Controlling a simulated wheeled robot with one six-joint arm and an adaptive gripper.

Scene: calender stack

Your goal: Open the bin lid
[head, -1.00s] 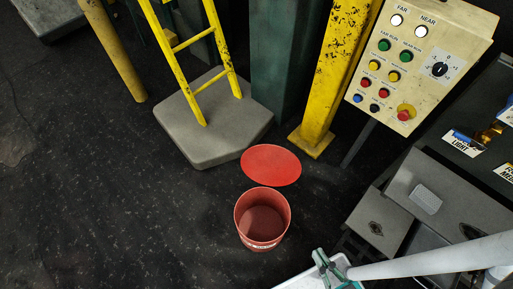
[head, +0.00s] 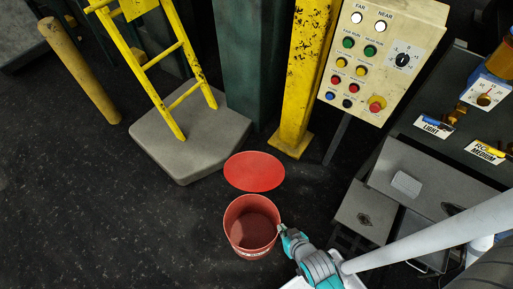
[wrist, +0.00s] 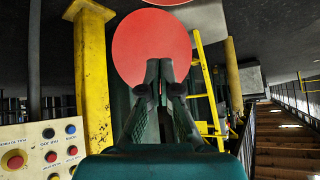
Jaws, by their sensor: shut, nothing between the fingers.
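The red bin (head: 252,228) stands on the dark floor with its mouth open to view. Its round red lid (head: 254,172) is off the mouth, just behind the bin, showing a flat face. My gripper (head: 281,230) is at the right side of the bin's rim; I cannot tell if it touches. In the wrist view, my gripper (wrist: 159,72) is shut and empty, its fingertips overlapping a large red disc (wrist: 150,42) that looks like the lid. A second red edge shows at the top of that view, too cropped to tell.
A grey block (head: 190,140) with a yellow ladder (head: 170,70) and a yellow post (head: 296,80) stand behind the lid. A button panel (head: 378,60) and grey cabinet (head: 425,185) are at the right. The floor left of the bin is clear.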

